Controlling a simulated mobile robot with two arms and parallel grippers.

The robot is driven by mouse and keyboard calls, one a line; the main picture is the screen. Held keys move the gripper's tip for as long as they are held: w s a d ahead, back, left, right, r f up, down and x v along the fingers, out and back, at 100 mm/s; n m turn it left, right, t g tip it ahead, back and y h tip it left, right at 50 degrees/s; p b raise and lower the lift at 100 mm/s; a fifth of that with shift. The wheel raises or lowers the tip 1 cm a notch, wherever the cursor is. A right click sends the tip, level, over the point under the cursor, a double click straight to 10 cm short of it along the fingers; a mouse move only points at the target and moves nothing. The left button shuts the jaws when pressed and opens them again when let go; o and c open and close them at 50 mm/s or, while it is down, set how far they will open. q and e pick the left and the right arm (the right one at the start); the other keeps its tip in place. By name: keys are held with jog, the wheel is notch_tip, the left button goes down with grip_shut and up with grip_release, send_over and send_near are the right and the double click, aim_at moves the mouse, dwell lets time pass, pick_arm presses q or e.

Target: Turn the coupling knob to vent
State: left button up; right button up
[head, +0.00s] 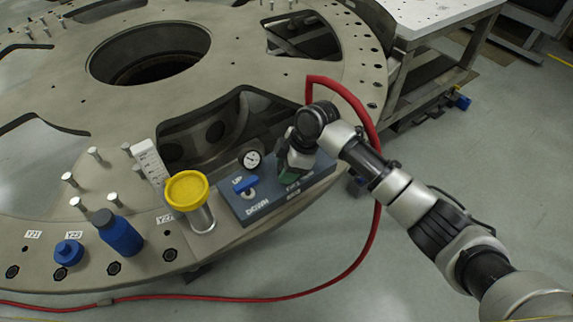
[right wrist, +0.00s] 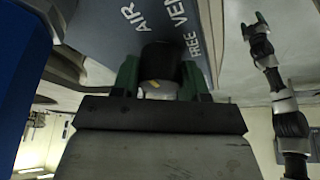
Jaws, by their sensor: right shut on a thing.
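The coupling knob (right wrist: 160,62) is black with a small yellow mark, in the right wrist view. It sits on the dark blue panel (right wrist: 112,38) near the words AIR, FREE and VEN, the last word cut off by the frame edge. My right gripper (right wrist: 159,78) is shut on it, one green finger on each side. In the head view my right gripper (head: 287,172) is at the right part of the panel (head: 232,205) and hides the knob. Which word the mark points to is unclear. An arm at the right of the wrist view seems to be my left; its gripper (right wrist: 258,22) is too small to read.
A gauge (head: 251,159) and a blue lever (head: 246,186) between UP and DOWN are left of my gripper. A red hose (head: 361,110) loops behind my right arm. A yellow-lidded jar (head: 187,190), blue bottle (head: 119,234) and blue cap (head: 68,252) stand on the turret plate (head: 235,60).

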jog(key=m+p, duration=0.1)
jog(key=m+t+p, duration=0.1)
jog(key=m+p, duration=0.2)
jog(key=p, duration=0.1)
jog(key=shift+r+m+t, duration=0.3)
jog(key=shift+t, duration=0.1)
jog(key=m+t+p, duration=0.1)
jog(key=m+p, duration=0.1)
jog(key=p, duration=0.1)
jog(key=shift+m, duration=0.3)
jog(key=shift+f+m+h+p, duration=0.2)
jog(key=shift+m+h+p, duration=0.2)
jog(key=shift+m+p, duration=0.15)
jog(key=o, duration=0.9)
jog(key=v, duration=0.5)
jog(key=b+v, duration=0.1)
jog(key=v, duration=0.4)
jog(key=shift+s+r, duration=0.3)
